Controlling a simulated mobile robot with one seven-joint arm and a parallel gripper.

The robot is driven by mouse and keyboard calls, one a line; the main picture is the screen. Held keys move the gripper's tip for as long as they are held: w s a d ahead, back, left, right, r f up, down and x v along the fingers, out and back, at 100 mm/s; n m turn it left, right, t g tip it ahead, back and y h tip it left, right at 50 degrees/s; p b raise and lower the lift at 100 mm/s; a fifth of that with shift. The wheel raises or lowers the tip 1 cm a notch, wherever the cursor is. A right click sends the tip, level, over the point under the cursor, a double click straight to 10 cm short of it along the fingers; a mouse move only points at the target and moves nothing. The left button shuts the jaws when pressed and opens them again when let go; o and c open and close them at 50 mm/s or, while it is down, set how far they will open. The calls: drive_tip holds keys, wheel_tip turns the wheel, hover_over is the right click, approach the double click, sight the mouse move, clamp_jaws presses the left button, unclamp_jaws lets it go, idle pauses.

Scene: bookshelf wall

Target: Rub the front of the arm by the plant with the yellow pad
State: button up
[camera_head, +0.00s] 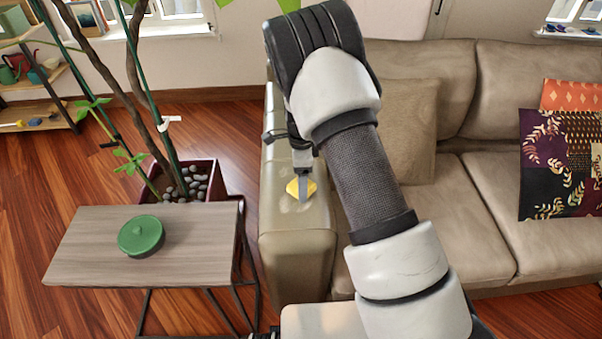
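The beige sofa's arm by the plant (285,250) runs along the left end of the sofa. A paler smudge shows on its top toward the front, around the pad. The yellow pad (295,188) is at the tip of my gripper (304,186), over or on the sofa arm's top near its front. A grey finger overlaps the pad, and the pad appears held; whether it presses on the surface I cannot tell. The potted plant (184,184), in a dark red pot with grey stones, stands left of the sofa arm. My own arm hides part of the sofa.
A small wooden side table (90,245) with a round green container (141,236) stands left of the sofa arm's front. A beige cushion (408,130) and patterned cushions (555,160) lie on the sofa. A shelf (60,84) stands at the far left.

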sight(303, 214)
drive_tip(key=shift+s+p, duration=0.4)
drive_tip(key=shift+s, duration=2.15)
drive_tip(key=shift+s+p, duration=0.4)
drive_tip(key=shift+s, duration=1.35)
drive_tip(key=shift+r, duration=0.1)
wheel_tip(303, 214, up, 6)
drive_tip(key=p, duration=0.5)
drive_tip(key=shift+r, duration=0.1)
wheel_tip(303, 214, up, 3)
drive_tip(key=shift+f+p, duration=0.1)
drive_tip(key=shift+p, duration=1.15)
drive_tip(key=shift+w, duration=0.1)
